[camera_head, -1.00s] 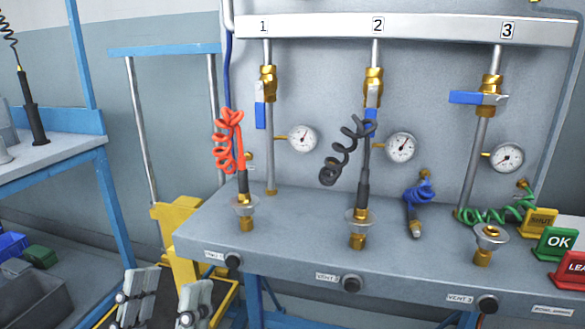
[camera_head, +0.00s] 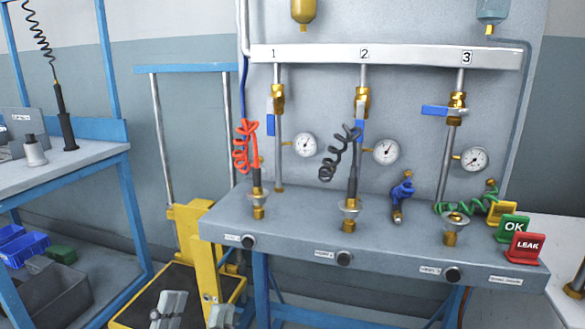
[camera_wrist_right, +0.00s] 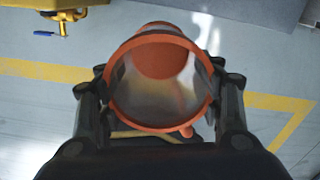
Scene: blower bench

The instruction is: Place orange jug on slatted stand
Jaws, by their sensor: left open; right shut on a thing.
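The orange jug (camera_wrist_right: 160,60) fills the middle of the right wrist view. It has an orange rim and a cloudy, see-through wall. My right gripper (camera_wrist_right: 158,82) is shut on it, one finger on each side. The floor shows behind the jug. In the head view my left gripper (camera_head: 193,312) is at the bottom edge, its two grey fingers apart with nothing between them. I cannot make out a slatted stand in either view. The jug and my right gripper are out of the head view.
A grey bench (camera_head: 300,225) with gauges, coiled hoses and valves stands ahead. A green OK sign (camera_head: 513,229) and a red LEAK sign (camera_head: 527,248) stand on its right end. A yellow frame (camera_head: 190,245) is left of the bench. Blue shelving (camera_head: 130,215) is further left.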

